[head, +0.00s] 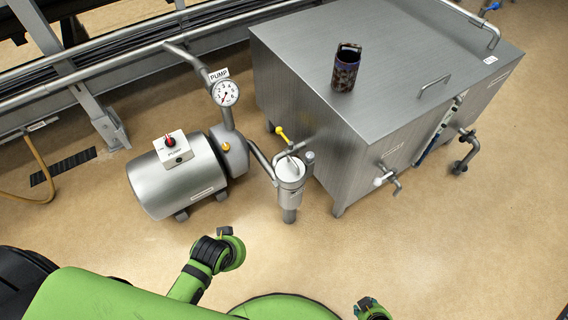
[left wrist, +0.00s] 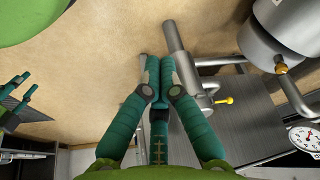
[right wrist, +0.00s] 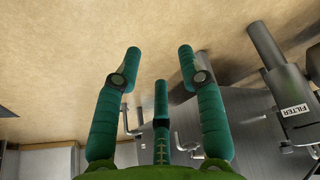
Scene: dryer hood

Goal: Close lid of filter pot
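The filter pot (head: 289,186) is a small upright metal cylinder between the pump and the tank. Its round top looks pale, with thin metal parts across and beside it; I cannot tell how its lid sits. In the left wrist view the pot (left wrist: 174,38) shows beyond the fingers. In the right wrist view it carries a FILTER label (right wrist: 295,110). My left gripper (left wrist: 160,62) has its fingertips drawn together, empty, in front of the pot and apart from it. My right gripper (right wrist: 158,55) is spread open and empty, at the lower edge of the head view (head: 372,308).
The pump (head: 175,185) with its gauge (head: 225,93) stands left of the pot. A large metal tank (head: 320,120) stands behind right, with a dark mug (head: 346,70) on top. A yellow-handled valve (head: 282,133) is behind the pot. The front floor (head: 430,260) is clear.

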